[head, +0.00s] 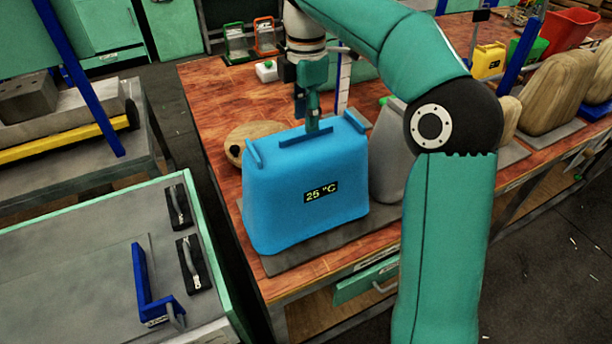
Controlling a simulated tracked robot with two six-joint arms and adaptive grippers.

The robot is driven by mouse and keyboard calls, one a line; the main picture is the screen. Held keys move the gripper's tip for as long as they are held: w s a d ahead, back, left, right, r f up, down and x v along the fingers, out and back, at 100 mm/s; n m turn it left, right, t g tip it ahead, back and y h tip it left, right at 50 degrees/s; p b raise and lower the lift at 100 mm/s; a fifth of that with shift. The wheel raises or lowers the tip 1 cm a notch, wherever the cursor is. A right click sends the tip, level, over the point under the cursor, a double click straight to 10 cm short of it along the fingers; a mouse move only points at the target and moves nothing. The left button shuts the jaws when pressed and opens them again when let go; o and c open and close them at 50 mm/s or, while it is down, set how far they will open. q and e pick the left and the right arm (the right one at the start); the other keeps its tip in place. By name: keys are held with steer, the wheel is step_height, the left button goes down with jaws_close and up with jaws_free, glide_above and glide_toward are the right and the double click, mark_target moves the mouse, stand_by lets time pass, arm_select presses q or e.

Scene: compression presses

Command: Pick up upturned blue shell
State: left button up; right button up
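The blue shell (290,215) stands upturned on a grey slab (305,255) near the front edge of the wooden table, with a "25 °C" display on its front. Blue ridges run along its top, with a darker blue bar in the middle. My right gripper (312,122) points down from above, its fingertips at the bar on top of the shell. I see the fingers nearly edge-on, so I cannot tell whether they are closed on the bar. The shell appears to rest on the slab. My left gripper is not in view.
A grey shell (386,170) stands close on the right, partly behind my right arm. A round wooden piece (250,135) lies behind the blue shell. Wooden forms (555,90) and a red bin (570,28) are further right. A grey bench (75,260) stands at left.

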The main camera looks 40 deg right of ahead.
step_height(320, 180, down, 4)
steer(key=shift+d+r, duration=0.1)
steer(key=shift+r, duration=0.05)
steer(key=shift+w, duration=0.1)
jaws_close()
stand_by(0.3)
